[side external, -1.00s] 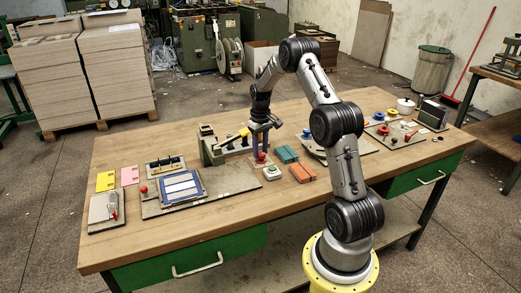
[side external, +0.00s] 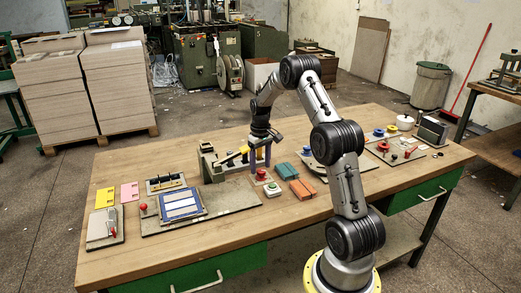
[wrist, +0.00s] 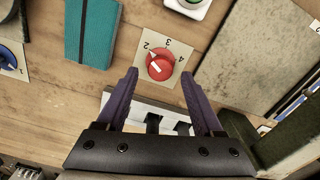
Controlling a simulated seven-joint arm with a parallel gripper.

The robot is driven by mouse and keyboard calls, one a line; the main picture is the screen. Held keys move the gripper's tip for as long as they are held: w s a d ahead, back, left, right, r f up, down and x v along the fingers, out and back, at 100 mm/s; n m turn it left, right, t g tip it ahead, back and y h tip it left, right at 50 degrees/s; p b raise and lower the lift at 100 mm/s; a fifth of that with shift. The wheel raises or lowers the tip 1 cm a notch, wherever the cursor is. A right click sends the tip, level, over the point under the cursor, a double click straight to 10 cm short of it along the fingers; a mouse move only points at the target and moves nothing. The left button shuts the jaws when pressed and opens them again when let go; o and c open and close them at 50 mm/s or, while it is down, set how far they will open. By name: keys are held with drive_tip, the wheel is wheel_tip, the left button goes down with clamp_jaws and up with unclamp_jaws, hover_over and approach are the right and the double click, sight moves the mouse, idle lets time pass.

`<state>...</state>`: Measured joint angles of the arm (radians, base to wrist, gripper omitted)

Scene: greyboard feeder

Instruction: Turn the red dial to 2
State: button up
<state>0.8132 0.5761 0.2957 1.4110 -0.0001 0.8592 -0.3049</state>
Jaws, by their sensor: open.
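The red dial (wrist: 160,67) sits on a small square plate (wrist: 177,84) with the numbers 2, 3 and 4 visible around it in the wrist view. In the side view the dial (side external: 261,175) is on the table below my gripper (side external: 260,160). In the wrist view my gripper (wrist: 160,72) is open, with one purple finger on each side of the dial. The fingers appear above it, and I see no contact.
A teal block (wrist: 92,32) lies left of the dial, and a blue dial (wrist: 10,57) is beyond it. A white-framed button (wrist: 190,4) is close by. A grey-green board (wrist: 250,50) lies to the right. Bare wood surrounds the plate.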

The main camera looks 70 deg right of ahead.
sight(260, 170)
wheel_tip(260, 170, up, 13)
idle(0.3)
drive_tip(key=shift+f, duration=0.1)
drive_tip(key=a+r+n+t+h, duration=0.1)
drive_tip(key=a+r+n+t, duration=0.1)
drive_tip(key=a+r, duration=0.75)
drive_tip(key=a+r+n+t, duration=0.15)
drive_tip(key=a+r, duration=0.45)
drive_tip(key=a, duration=0.7)
drive_tip(key=s+a+n+t, duration=0.2)
drive_tip(key=s+a+n, duration=0.1)
drive_tip(key=s+a, duration=0.75)
drive_tip(key=s+a+f+y, duration=0.1)
drive_tip(key=s+a+f, duration=0.2)
drive_tip(key=s+f, duration=0.4)
drive_tip(key=shift+s+a+f, duration=0.15)
drive_tip(key=shift+s+f, duration=0.1)
drive_tip(key=shift+f, duration=0.05)
